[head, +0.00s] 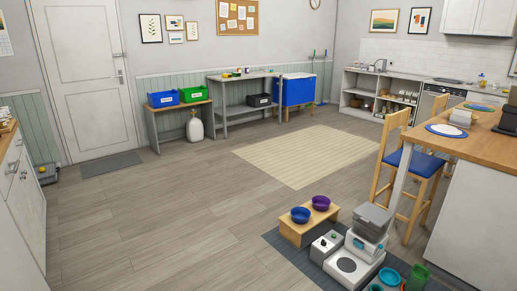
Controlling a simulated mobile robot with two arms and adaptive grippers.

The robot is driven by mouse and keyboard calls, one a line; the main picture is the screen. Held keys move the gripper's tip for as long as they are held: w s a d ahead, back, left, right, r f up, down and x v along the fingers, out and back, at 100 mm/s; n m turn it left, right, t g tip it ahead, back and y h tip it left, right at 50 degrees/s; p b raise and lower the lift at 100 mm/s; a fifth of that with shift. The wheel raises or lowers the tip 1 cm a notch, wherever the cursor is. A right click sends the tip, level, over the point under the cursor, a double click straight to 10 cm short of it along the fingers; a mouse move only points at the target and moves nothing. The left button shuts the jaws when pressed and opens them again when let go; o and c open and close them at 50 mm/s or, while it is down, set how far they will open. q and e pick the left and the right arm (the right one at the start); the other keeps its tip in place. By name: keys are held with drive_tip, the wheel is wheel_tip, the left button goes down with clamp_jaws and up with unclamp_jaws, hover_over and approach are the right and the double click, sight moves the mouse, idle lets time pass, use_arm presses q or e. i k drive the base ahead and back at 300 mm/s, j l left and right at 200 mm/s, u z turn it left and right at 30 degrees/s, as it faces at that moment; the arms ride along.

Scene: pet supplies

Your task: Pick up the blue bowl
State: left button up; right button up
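The blue bowl (300,215) sits upright on a low wooden stand (290,232) in the lower middle of the head view. A purple bowl (321,203) sits on the same stand, just behind it to the right. The inside of the blue bowl shows as dark blue, and it appears empty. Neither of my grippers is in view, so nothing touches the bowl in this frame.
A dark mat (279,242) lies under the stand, with grey-white appliances (345,264) and teal bowls (389,276) to the right. Chairs (424,164) and a counter (462,146) stand at the right. The wooden floor (180,215) to the left is clear.

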sight(301, 215)
drive_tip(key=i, duration=1.05)
drive_tip(key=i+j+z, duration=0.1)
drive_tip(key=i, duration=0.95)
